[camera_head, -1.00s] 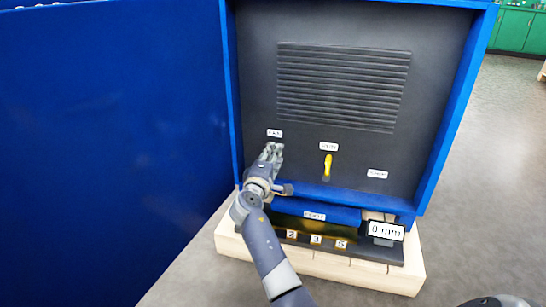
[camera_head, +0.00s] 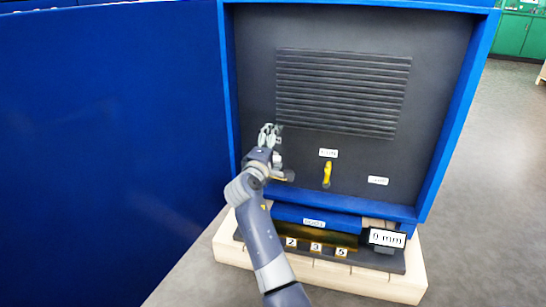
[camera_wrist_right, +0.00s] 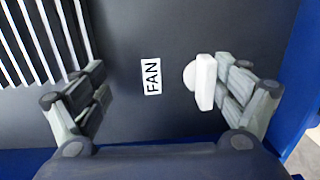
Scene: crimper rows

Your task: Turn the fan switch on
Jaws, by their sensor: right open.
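The fan switch (camera_wrist_right: 205,82) is a white knob on the dark panel (camera_head: 345,30), beside a white label reading FAN (camera_wrist_right: 152,76) in the right wrist view. My right gripper (camera_head: 268,132) is in front of the panel's left part and hides the switch and its label in the head view. In the wrist view the gripper (camera_wrist_right: 160,85) is open, with its fingers spread to either side of the label and switch. The switch is close to the right-hand finger; I cannot tell whether they touch. My left gripper is not in view.
A yellow lever (camera_head: 327,174) sits under a white label right of the gripper. A third label (camera_head: 378,181) is farther right. A blue frame (camera_head: 450,130) surrounds the panel, with a large blue wall (camera_head: 110,140) at left. Below are numbered tags and a "0 mm" display (camera_head: 387,238).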

